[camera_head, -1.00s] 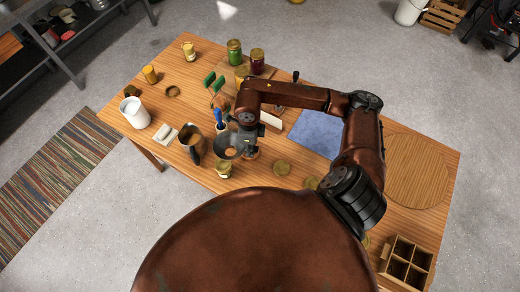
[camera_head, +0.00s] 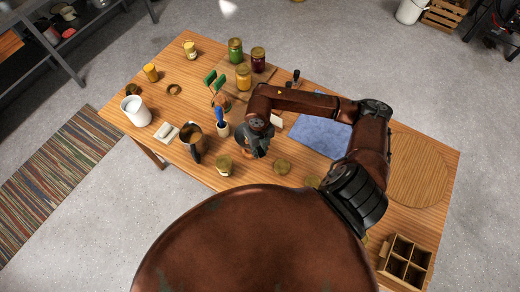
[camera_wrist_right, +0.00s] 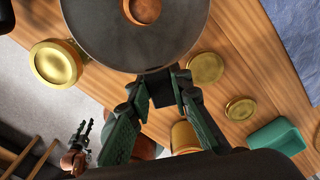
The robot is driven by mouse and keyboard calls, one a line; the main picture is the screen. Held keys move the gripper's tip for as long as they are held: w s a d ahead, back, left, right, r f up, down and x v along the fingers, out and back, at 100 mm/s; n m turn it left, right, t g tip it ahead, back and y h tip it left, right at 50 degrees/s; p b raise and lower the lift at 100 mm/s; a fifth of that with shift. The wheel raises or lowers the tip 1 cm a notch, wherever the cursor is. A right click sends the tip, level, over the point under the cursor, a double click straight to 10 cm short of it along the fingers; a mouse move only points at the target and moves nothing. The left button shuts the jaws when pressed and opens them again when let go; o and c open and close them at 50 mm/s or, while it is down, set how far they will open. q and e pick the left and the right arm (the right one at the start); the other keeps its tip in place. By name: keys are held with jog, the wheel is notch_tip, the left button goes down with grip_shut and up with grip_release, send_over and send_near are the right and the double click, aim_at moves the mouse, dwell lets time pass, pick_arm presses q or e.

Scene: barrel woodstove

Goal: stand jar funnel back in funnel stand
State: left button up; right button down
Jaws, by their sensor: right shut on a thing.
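The jar funnel (camera_wrist_right: 188,30) is a wide dark grey dish with a round central opening, seen from above in the right wrist view. I cannot pick out the funnel stand with certainty. A small brown ring (camera_head: 173,90) lies at the back left of the table. What looks like my left gripper (camera_wrist_right: 82,136) shows small at the wrist view's lower left, its finger state unclear.
A gold-lidded jar (camera_head: 224,165) stands left of the gripper, and a loose gold lid (camera_head: 282,167) lies right of it. A blue cloth (camera_head: 322,135) lies right.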

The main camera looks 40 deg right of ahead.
jog(key=shift+f+b, duration=1.25)
jog(key=shift+f, duration=1.05)
jog(key=shift+r, duration=0.15)
jog(key=shift+s+f, duration=0.1)
jog(key=shift+f, duration=0.2)
jog(key=shift+b, duration=0.4)
jog(key=shift+f+b, duration=0.85)
jog(key=shift+f, duration=0.3)
jog(key=c, duration=1.7)
grip_release()
jog(key=shift+r, duration=0.15)
